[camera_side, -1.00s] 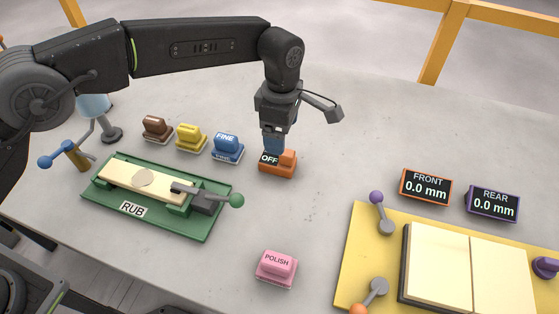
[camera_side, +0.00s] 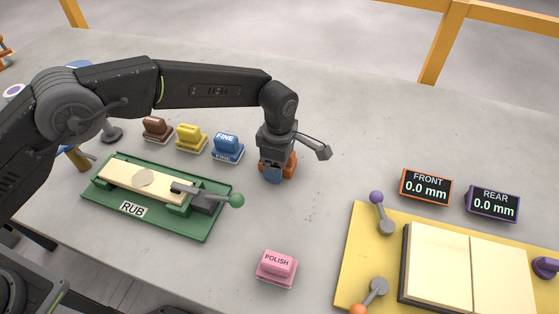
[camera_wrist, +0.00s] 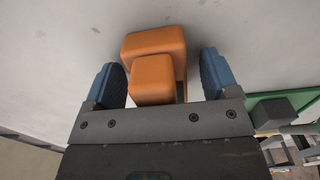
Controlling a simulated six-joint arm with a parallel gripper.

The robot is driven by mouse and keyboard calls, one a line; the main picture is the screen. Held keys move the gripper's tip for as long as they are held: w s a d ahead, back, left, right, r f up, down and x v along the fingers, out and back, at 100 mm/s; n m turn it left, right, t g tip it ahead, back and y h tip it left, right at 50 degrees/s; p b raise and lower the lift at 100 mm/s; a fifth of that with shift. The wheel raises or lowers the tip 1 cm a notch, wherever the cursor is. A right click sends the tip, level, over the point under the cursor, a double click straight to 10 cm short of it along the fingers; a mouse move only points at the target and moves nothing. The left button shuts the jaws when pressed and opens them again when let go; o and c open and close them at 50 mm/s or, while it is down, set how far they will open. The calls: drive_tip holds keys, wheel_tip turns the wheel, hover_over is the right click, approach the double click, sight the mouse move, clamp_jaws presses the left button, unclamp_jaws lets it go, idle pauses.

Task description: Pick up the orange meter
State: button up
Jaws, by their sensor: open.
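The orange meter (camera_side: 291,164) stands on the stone slab, mostly hidden behind my gripper in the side view. In the wrist view the orange meter (camera_wrist: 155,62) lies between my two blue fingers, with a gap to the finger on each side. My gripper (camera_side: 273,177) is open and lowered around it, pointing down; its fingers also show in the wrist view (camera_wrist: 162,82). The meter's dark "OFF" display is hidden now.
A blue "FINE" block (camera_side: 227,146), a yellow block (camera_side: 191,137) and a brown block (camera_side: 156,129) stand left of my gripper. The green "RUB" fixture (camera_side: 205,225) is at left front. A pink "POLISH" block (camera_side: 277,267) stands in front. FRONT (camera_side: 427,187) and REAR (camera_side: 493,203) displays are at right.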

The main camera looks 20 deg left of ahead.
drive_tip(key=c, duration=1.1)
drive_tip(key=shift+o, duration=0.2)
